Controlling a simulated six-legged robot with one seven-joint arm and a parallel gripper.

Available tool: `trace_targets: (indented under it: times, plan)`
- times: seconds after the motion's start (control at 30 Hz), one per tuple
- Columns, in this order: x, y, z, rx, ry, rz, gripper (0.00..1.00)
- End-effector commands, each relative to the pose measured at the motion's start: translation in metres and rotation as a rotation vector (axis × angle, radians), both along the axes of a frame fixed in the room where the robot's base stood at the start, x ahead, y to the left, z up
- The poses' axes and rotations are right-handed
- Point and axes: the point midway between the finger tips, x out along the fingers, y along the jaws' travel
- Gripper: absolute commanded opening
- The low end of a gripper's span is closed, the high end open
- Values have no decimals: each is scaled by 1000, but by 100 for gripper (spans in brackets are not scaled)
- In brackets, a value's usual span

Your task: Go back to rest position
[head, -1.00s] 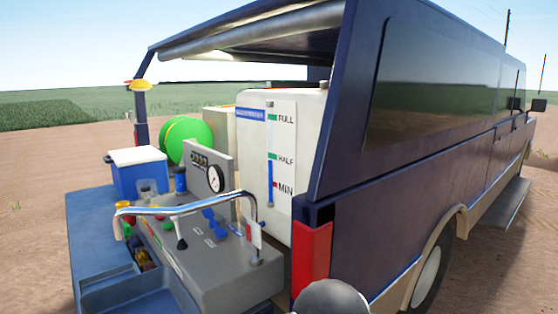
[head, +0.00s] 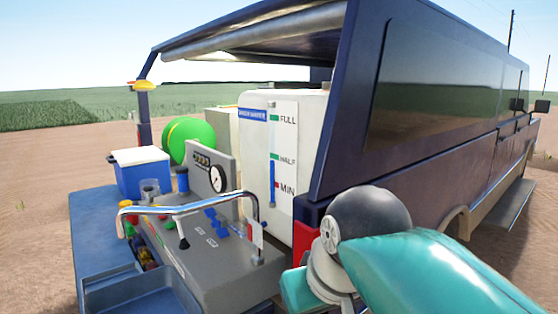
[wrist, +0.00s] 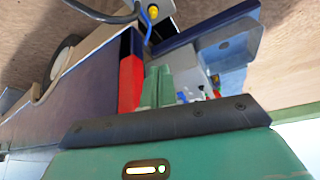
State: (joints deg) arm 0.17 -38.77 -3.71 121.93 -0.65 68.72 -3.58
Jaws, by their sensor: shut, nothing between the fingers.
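My gripper (wrist: 157,88) shows in the wrist view as green fingers shut together, with nothing held. It is close to the rear corner of the truck, near the red tail light (wrist: 131,82). In the head view my teal arm with its dark round joint is at the lower right, in front of that rear corner. I cannot make out the fingertips in the head view.
The dark blue truck (head: 420,130) fills the right side. Its open back holds a grey panel (head: 222,268) with a metal rail, a white tank (head: 310,130), a green drum (head: 190,138) and a blue cooler (head: 140,172). Open dirt lies at left.

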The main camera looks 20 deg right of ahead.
Motion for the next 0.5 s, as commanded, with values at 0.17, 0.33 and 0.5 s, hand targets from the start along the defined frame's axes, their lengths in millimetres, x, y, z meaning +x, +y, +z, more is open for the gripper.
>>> trace_targets:
  times: [0.17,0.33,0.5]
  plan:
    - [-1,0,0,0,-1,0,0]
    - [-1,6,-27,0,4,1,0]
    - [-8,20,-95,0,5,2,0]
